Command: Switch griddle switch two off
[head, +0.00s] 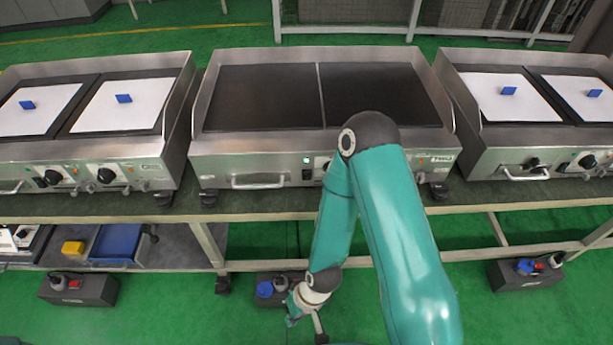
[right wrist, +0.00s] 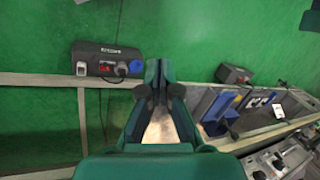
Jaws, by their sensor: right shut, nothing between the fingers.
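A dark switch box (head: 272,284) with a blue plug (head: 264,289) sits on the green floor under the middle griddle, partly hidden by my right arm. A box in the right wrist view (right wrist: 108,60) shows a red switch (right wrist: 104,69), a grey plug and a blue plug, and appears to be the same one. My right gripper (head: 297,312) is low, just to the right of the box in the head view. It is shut and empty. Its fingers show in the right wrist view (right wrist: 160,100), apart from the box. The middle griddle (head: 258,100) shows a green light. My left gripper is out of view.
Other switch boxes with red switches stand at left (head: 77,289) and right (head: 527,272). The table (head: 120,208) has a lower shelf with a blue tray (head: 115,243) and a yellow block (head: 73,247). Table rails and hanging cables cross near the boxes. The floor in front is clear.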

